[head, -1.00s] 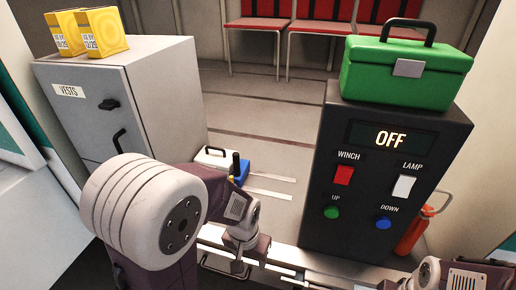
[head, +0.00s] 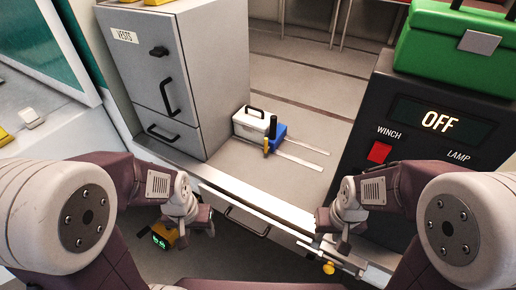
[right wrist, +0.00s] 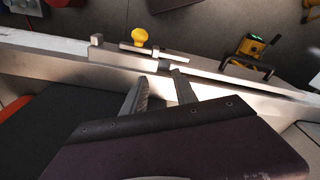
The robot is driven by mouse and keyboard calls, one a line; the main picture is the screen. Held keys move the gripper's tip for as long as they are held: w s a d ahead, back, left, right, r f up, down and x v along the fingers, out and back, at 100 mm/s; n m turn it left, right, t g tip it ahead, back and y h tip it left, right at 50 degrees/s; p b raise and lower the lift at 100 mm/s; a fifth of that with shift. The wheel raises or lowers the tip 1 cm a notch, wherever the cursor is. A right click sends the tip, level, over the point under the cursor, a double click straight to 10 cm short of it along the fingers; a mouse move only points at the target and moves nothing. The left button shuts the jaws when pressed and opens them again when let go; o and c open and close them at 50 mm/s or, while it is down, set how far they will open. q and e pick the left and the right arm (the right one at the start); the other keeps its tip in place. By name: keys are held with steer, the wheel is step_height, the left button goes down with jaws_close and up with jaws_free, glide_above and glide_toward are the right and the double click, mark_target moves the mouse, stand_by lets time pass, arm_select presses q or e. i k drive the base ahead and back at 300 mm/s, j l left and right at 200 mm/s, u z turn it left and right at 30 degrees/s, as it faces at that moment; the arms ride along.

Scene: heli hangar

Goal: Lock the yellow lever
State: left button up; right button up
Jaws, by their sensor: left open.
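The yellow lever shows as a round yellow knob (head: 328,268) at the metal rail in the lower right of the head view. In the right wrist view the knob (right wrist: 139,37) sits beside a thin metal bar on the rail, beyond my fingertips. My right gripper (head: 338,242) is above the rail, close to the knob but apart from it. In the right wrist view its two fingers (right wrist: 159,76) stand apart with nothing held between them. My left gripper (head: 190,228) is open and empty, left of the rail's drawer handle.
A metal rail (head: 240,205) edges the raised deck. A black handle (head: 247,222) is below it. A yellow device with a green display (head: 164,236) is beneath my left gripper. The black winch panel (head: 372,110) stands at right, the grey vests cabinet (head: 205,80) at left.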

mark_target(267, 144)
steer(key=i+j, duration=0.4)
steer(key=j, duration=0.2)
steer(key=i+j+u, duration=0.15)
steer(key=i+j, duration=0.2)
steer(key=j, duration=0.2)
